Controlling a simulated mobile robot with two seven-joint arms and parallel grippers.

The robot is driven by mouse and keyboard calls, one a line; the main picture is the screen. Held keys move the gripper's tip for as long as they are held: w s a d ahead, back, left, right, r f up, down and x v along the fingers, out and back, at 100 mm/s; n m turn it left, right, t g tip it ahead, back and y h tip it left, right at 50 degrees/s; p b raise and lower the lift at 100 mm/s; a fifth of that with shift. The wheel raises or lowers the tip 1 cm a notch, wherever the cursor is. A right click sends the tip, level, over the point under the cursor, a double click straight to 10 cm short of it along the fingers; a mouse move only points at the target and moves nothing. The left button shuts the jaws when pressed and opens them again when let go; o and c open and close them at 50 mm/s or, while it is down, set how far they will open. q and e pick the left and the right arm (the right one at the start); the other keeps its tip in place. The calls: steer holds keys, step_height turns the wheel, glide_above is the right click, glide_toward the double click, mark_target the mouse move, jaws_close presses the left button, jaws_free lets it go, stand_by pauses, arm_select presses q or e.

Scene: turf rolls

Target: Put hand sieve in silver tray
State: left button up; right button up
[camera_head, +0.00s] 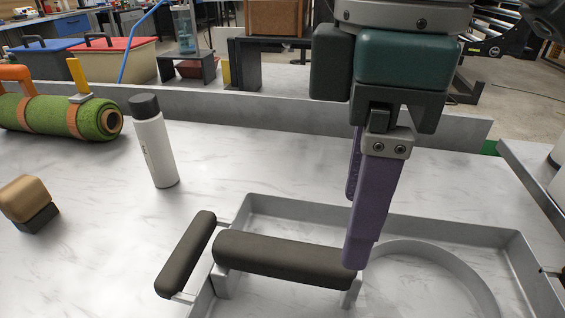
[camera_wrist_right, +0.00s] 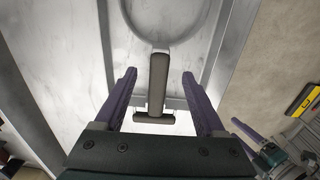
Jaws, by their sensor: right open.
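The hand sieve shows as a pale ring (camera_head: 425,252) with a thick black handle (camera_head: 283,258). Its ring lies within the silver tray (camera_head: 290,207); the handle reaches left toward the tray's end. In the right wrist view, the sieve handle (camera_wrist_right: 158,82) shows between the fingers of my right gripper (camera_wrist_right: 159,77). My right gripper (camera_head: 353,225) is open and points down over the handle's ring end. No grip on it shows; the exact height gap cannot be told. The tray's own black end handle (camera_head: 187,253) lies left of the sieve handle.
A white bottle with a dark cap (camera_head: 152,142) stands left of the tray. A green turf roll (camera_head: 60,117) lies at the far left, and a tan and black block (camera_head: 27,203) is in front of it. A low grey ledge (camera_head: 250,107) runs behind; the marble top between is clear.

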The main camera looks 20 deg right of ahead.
steer(key=shift+r, duration=1.7)
steer(key=s+a+r+m+t+y+p, duration=0.1)
steer(key=s+a+m+t+y+p, duration=0.3)
steer(key=a+p, duration=0.45)
steer(key=s+d+m+h+p, duration=0.4)
steer(key=s+d+m+p, duration=0.25)
steer(key=d, duration=0.75)
step_height(320, 180, up, 36)
steer(key=p, duration=3.6)
steer(key=shift+s+n, duration=0.2)
steer(key=shift+n, duration=0.15)
